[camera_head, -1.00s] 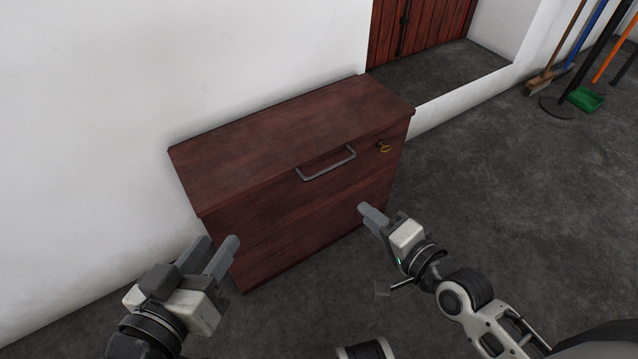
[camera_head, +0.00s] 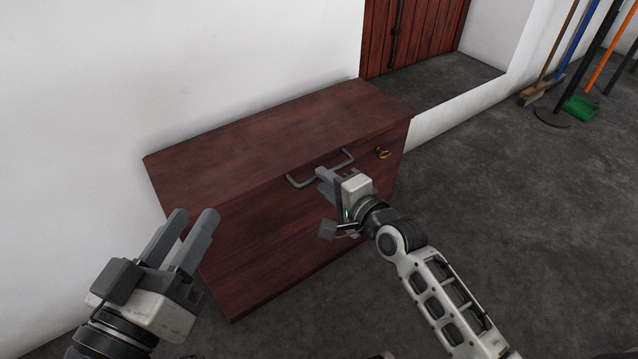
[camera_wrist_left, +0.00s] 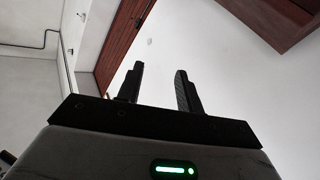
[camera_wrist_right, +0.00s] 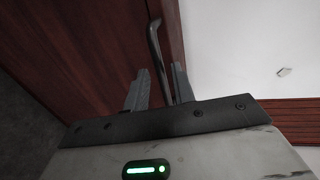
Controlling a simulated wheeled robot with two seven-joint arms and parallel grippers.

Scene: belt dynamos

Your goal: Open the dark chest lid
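The dark red-brown wooden chest (camera_head: 255,245) stands against the white wall in the head view. Its lid (camera_head: 270,130) is down. A grey bar handle (camera_head: 302,184) is on the front, near the lid's edge, with a brass key or lock (camera_head: 382,152) to its right. My right gripper (camera_head: 322,181) is at the handle. In the right wrist view the handle (camera_wrist_right: 154,45) runs down between the two parted fingers (camera_wrist_right: 160,85); I cannot tell whether they touch it. My left gripper (camera_head: 195,217) is open and empty, left of the chest's front, also showing open in its wrist view (camera_wrist_left: 160,85).
A red plank door (camera_head: 415,35) is set in a recess behind the chest's right end. Brooms and a green dustpan (camera_head: 580,107) lean at the far right wall. The grey floor (camera_head: 500,220) to the right is clear.

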